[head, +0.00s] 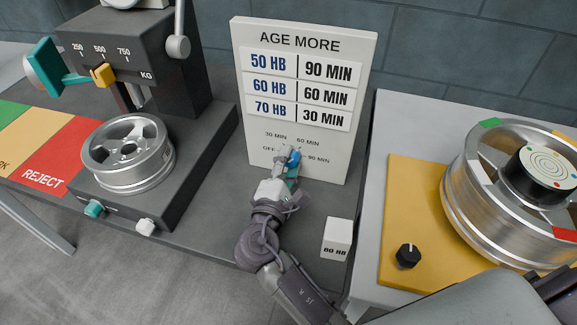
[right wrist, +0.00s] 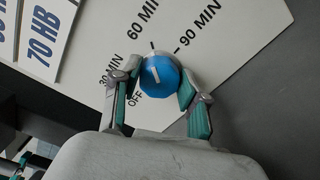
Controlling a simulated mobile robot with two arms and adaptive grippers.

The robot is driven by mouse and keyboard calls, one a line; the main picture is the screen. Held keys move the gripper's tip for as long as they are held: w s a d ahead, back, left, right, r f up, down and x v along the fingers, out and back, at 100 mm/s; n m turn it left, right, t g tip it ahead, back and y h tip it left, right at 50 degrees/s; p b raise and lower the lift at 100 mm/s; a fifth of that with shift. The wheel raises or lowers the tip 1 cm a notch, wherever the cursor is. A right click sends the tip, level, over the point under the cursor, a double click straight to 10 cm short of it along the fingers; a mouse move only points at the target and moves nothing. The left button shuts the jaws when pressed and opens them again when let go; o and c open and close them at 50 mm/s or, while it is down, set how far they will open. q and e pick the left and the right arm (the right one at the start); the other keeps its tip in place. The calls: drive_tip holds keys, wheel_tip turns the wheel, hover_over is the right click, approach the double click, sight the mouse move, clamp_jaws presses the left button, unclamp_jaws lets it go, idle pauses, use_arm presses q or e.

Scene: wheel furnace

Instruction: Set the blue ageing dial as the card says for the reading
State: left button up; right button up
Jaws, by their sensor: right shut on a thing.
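The blue ageing dial (head: 295,157) is low on a white upright board, with OFF, 30, 60 and 90 MIN marked around it. My right gripper (head: 287,163) is shut on the dial, one finger on each side in the right wrist view (right wrist: 161,79). The AGE MORE card (head: 303,85) reads 50 HB 90 MIN, 60 HB 60 MIN, 70 HB 30 MIN. A white reading block (head: 337,238) shows HB; its first digit looks like 8 or 6.
A hardness tester (head: 130,50) with a silver wheel (head: 128,153) stands left, beside a REJECT zone (head: 52,170). At right, a yellow panel (head: 400,200) has a black knob (head: 408,255) and a larger wheel (head: 470,190).

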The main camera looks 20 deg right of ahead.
drive_tip(key=shift+m, duration=0.3)
drive_tip(key=o, duration=1.1)
drive_tip(key=shift+s, duration=0.1)
drive_tip(key=v, duration=0.7)
drive_tip(key=shift+s+a, duration=0.15)
drive_tip(key=shift+a, duration=0.05)
